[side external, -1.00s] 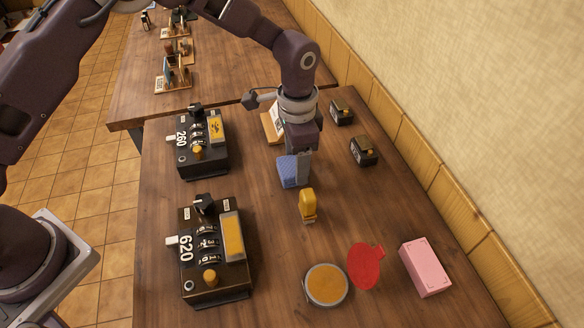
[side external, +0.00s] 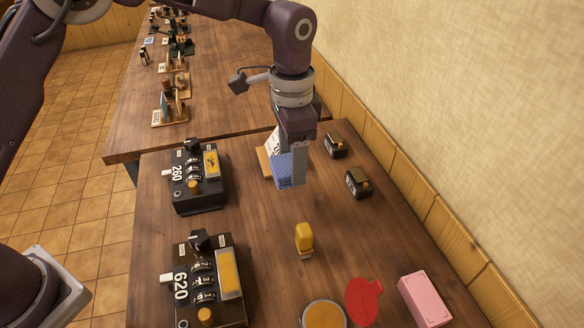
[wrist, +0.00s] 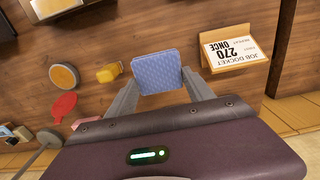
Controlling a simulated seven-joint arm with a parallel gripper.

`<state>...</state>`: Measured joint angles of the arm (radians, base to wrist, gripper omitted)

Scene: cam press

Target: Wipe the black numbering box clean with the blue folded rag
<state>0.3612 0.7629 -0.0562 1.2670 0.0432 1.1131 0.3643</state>
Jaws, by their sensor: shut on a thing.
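My gripper (side external: 290,160) is shut on the blue folded rag (side external: 284,168) and holds it up above the table, right of the black boxes. In the wrist view the rag (wrist: 158,72) is a quilted blue square between the two fingers (wrist: 160,92). Two black numbering boxes with white number wheels, orange knobs and amber pads stand on the left of the table. The farther box (side external: 183,199) reads 260. The nearer box (side external: 190,308) reads 620, and its near end is cut off by the picture edge. The rag is apart from both.
A yellow-handled block (side external: 304,238), a round amber pad (side external: 324,316), a red paddle (side external: 363,302) and a pink box (side external: 424,300) lie nearer. Two small black blocks (side external: 335,146) (side external: 358,183) stand right, by the wall. A job docket stand (wrist: 235,50) reads 270. The mid-table is mostly clear.

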